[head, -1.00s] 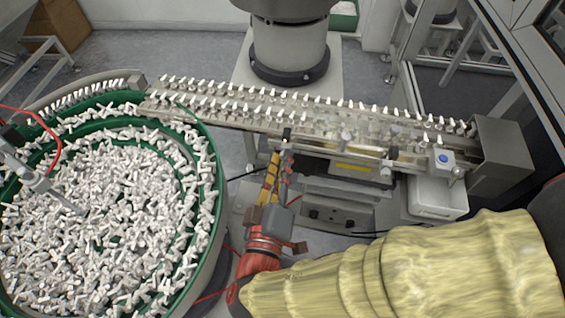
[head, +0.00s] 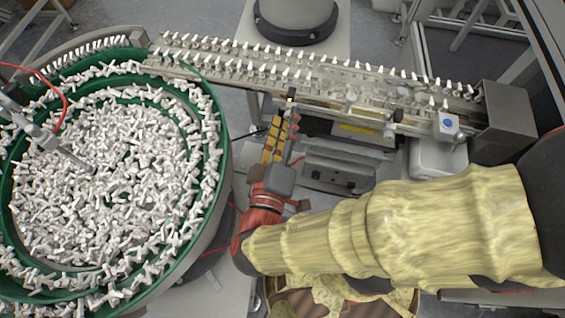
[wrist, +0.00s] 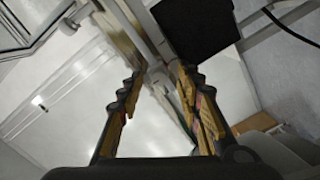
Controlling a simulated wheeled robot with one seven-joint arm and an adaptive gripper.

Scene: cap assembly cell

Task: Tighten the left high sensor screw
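The left high sensor screw is too small to tell apart for sure. A small dark sensor block (head: 291,94) stands at the left end of the rail assembly in the head view. My gripper (head: 284,118) points at it from below, its yellow-padded fingers just short of or at the block; contact cannot be told. In the wrist view my gripper (wrist: 160,76) has its two fingertips apart, with nothing clearly held between them. A metal rail (wrist: 150,30) and a black box (wrist: 195,25) lie beyond the tips.
A green bowl feeder (head: 222,150) full of white parts fills the left. A conveyor track (head: 235,78) with rows of white caps runs to a grey box (head: 507,120) at right. A blue-buttoned unit (head: 448,124) and a grey fixture (head: 335,170) sit near the arm.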

